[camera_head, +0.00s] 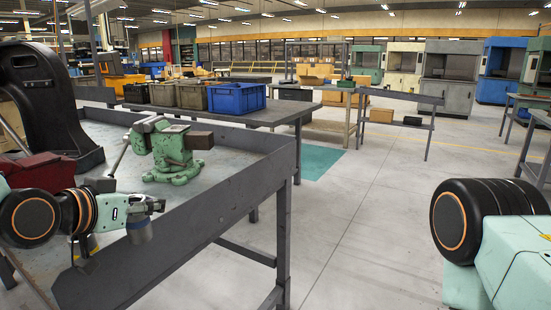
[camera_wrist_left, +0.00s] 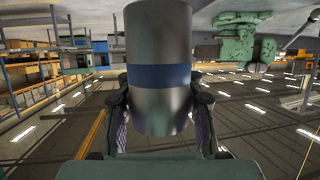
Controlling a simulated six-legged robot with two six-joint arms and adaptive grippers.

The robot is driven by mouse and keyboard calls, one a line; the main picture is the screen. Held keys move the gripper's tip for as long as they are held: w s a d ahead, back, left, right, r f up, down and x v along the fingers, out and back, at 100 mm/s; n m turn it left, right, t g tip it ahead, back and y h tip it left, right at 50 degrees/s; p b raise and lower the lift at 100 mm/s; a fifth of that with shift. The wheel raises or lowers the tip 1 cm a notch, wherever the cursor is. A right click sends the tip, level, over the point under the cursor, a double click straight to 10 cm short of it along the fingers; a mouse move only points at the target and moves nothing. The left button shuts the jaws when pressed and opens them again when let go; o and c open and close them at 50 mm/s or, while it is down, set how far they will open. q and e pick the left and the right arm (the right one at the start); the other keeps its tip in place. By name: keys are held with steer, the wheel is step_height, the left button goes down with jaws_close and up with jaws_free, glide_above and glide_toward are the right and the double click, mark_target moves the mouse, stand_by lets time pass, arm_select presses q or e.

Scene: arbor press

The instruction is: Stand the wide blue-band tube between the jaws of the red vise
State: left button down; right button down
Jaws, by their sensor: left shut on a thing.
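My left gripper (camera_head: 146,206) is shut on the wide blue-band tube (camera_head: 139,230), a grey metal cylinder. It holds the tube over the near part of the grey bench, and the tube looks roughly upright. In the left wrist view the tube (camera_wrist_left: 160,35), with its dark blue band, sits between both fingers of the gripper (camera_wrist_left: 160,88). The red vise (camera_head: 40,172) is at the left of the head view, behind my left arm. My arm hides part of it, and its jaw gap cannot be made out. My right gripper is not in view.
A green vise (camera_head: 173,152) stands on the bench beyond my gripper; it also shows in the left wrist view (camera_wrist_left: 240,40). A black press frame (camera_head: 45,100) rises behind the red vise. A raised grey rim (camera_head: 200,215) edges the bench. Bins (camera_head: 237,98) stand on a farther table.

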arm_select(q)
steer(key=s+d+f+m+g+h, duration=0.2)
steer(key=s+f+m+h, duration=0.1)
steer(key=s+f, duration=0.3)
steer(key=s+d+f+m+g+h, duration=0.2)
steer(key=s+f, duration=0.4)
steer(key=f, duration=0.5)
steer(key=shift+s+d+m+g+h, duration=0.4)
steer(key=shift+d+m+h, duration=0.25)
steer(key=shift+m, duration=0.35)
steer(key=shift+w+a+r, duration=0.1)
steer(key=shift+a, duration=0.1)
